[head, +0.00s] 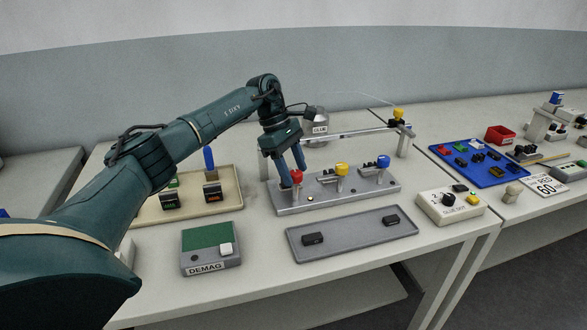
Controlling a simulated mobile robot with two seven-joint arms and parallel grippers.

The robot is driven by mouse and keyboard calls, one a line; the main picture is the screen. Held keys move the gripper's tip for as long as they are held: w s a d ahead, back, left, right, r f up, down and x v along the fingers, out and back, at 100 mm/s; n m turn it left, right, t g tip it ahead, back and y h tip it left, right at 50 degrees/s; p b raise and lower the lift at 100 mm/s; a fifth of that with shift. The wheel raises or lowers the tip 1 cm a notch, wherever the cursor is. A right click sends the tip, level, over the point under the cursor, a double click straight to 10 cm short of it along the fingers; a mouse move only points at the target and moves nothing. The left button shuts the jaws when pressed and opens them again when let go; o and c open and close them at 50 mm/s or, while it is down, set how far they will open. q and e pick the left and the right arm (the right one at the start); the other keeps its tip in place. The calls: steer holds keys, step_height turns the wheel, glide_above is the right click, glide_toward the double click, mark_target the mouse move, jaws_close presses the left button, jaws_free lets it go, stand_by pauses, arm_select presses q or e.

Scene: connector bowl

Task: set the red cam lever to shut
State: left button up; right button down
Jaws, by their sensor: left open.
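The red cam lever (296,177) is at the left end of a grey metal fixture (340,196) on the table, with a yellow lever (341,169) and a blue lever (383,162) to its right. My left gripper (291,179) points down at the red lever, its fingers open and close around or beside it. I cannot tell whether they touch it. The fingers partly cover the red lever, so its setting is hard to read. My right gripper is not in view.
A grey tray (350,247) with black parts lies in front of the fixture. A DEMAG box (210,252) stands front left, a beige tray (140,213) behind it. A control box (450,205) is at right.

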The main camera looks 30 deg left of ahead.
arm_select(q)
steer(key=v, duration=1.2)
steer(key=shift+r, duration=0.4)
